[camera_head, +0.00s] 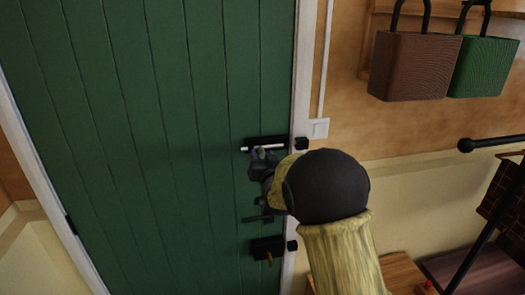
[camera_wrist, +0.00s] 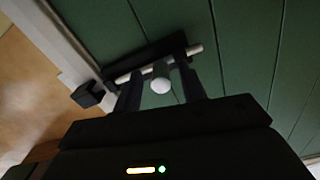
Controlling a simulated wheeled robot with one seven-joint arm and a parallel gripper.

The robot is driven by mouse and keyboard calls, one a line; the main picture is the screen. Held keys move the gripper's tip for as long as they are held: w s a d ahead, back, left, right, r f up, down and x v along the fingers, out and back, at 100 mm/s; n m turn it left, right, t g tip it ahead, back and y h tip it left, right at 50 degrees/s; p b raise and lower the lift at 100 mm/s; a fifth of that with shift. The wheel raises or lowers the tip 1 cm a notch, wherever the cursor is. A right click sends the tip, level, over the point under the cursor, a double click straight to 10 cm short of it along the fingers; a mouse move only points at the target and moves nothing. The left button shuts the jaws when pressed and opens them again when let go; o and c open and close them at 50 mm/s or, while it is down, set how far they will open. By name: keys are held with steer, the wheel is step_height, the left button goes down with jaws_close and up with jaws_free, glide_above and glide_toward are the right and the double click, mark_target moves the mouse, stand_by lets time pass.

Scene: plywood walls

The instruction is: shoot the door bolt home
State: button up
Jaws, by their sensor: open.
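A green door (camera_head: 150,120) carries an upper bolt: a black plate (camera_head: 252,142) with a silver rod, near the door's right edge. The rod (camera_wrist: 196,49) and its pale round knob (camera_wrist: 161,85) show in the wrist view. The black keeper (camera_head: 302,143) sits on the white frame; in the wrist view the keeper (camera_wrist: 88,95) stands apart from the rod's near end. My gripper (camera_head: 263,158) is open at the upper bolt. In the wrist view its two fingers (camera_wrist: 158,74) stand either side of the knob. Whether they touch it is unclear.
A lower bolt (camera_head: 262,246) with a brass-coloured knob and its own keeper (camera_head: 292,245) sit below. A dark handle (camera_head: 257,219) lies between the bolts. Brown (camera_head: 413,65) and green (camera_head: 484,66) bags hang at right. A black rail (camera_head: 492,143) juts in at right.

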steer(key=shift+w+a, duration=0.15)
steer(key=shift+w, duration=0.35)
jaws_close()
steer(key=shift+a, duration=0.1)
